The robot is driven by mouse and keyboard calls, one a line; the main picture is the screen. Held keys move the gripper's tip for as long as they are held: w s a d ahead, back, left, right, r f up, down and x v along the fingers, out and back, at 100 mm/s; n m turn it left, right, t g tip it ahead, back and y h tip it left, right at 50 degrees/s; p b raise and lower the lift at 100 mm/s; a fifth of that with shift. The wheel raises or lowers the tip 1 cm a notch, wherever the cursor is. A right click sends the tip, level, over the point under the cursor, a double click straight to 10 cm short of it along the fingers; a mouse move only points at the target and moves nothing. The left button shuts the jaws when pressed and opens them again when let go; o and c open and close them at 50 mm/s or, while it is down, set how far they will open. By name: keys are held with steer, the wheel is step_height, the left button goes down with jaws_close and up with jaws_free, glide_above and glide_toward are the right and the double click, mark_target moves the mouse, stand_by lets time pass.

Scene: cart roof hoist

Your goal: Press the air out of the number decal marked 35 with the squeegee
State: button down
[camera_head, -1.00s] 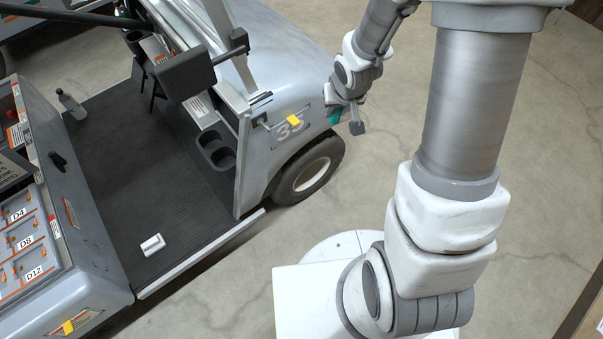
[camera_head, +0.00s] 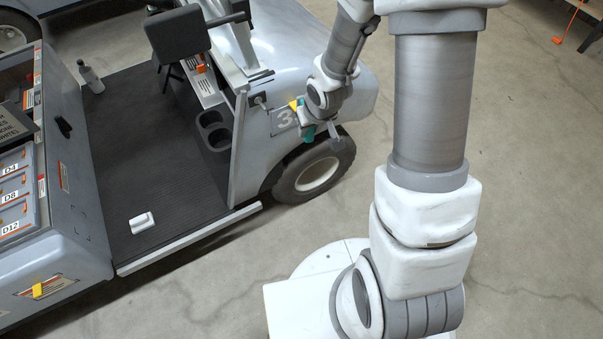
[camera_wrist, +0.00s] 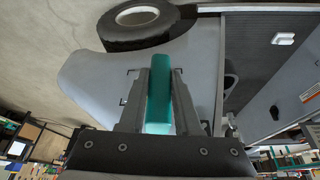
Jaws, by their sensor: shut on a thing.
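The number decal (camera_head: 282,121) is on the grey front side panel of the cart, above and left of the front wheel. My gripper (camera_wrist: 160,75) is shut on the teal squeegee (camera_wrist: 159,95), which stands between the fingers in the wrist view. In the head view a bit of the teal squeegee (camera_head: 308,133) shows below my wrist, in front of the panel. I cannot tell whether it touches the decal.
The front wheel (camera_head: 318,174) is just below the panel. A dark seat-like pad (camera_head: 178,32) and cup holders (camera_head: 214,129) are left of it. A white block (camera_head: 142,222) and a grey bottle (camera_head: 91,77) are on the cart floor.

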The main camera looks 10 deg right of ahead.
step_height(320, 180, down, 15)
steer(key=a+n+b, duration=0.2)
steer(key=b, duration=0.8)
steer(key=shift+r+y, duration=0.2)
steer(key=shift+y, duration=0.2)
steer(key=w+a, duration=0.2)
steer(key=w, duration=0.4)
steer(key=shift+w+a+p, duration=0.2)
steer(key=shift+w+p, duration=0.1)
steer(key=shift+w, duration=0.55)
steer(key=shift+d, duration=0.1)
steer(key=shift+w+d+p, duration=1.75)
steer(key=shift+d+p, duration=0.8)
steer(key=shift+d, duration=2.75)
steer(key=s+a+b, duration=0.2)
steer(key=a+b, duration=0.1)
steer(key=a, duration=0.5)
steer(key=shift+s+a+b, duration=0.2)
steer(key=shift+s+b, duration=0.1)
steer(key=shift+b, duration=0.05)
